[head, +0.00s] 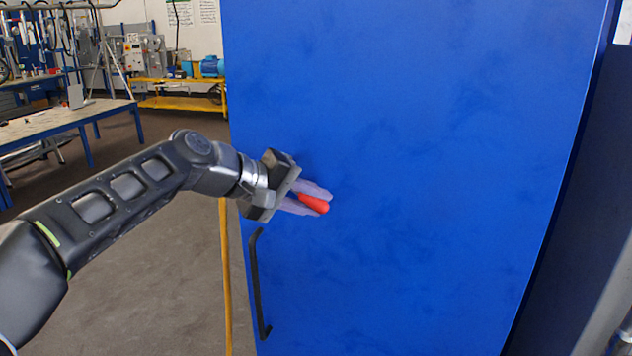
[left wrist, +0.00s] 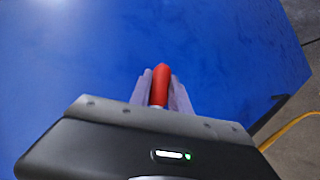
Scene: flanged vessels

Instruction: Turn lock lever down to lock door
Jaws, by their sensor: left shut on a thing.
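The blue door (head: 420,150) fills the middle of the head view and looks flat and closed, though its latch is not visible. The lock lever has a red handle (head: 314,203), which lies nearly level and slants slightly down to the right. My left gripper (head: 313,199) is shut on the red handle, with its pale fingers on either side of it. In the left wrist view the red handle (left wrist: 160,85) stands between the two fingers, against the blue door (left wrist: 80,60). The lever's pivot is hidden behind the gripper. My right gripper is not in view.
A black pull handle (head: 258,285) is on the door just below my left gripper. A yellow post or hose (head: 226,280) runs along the door's left edge. A workbench (head: 60,125) and a yellow cart (head: 180,103) stand far back left. The floor between is open.

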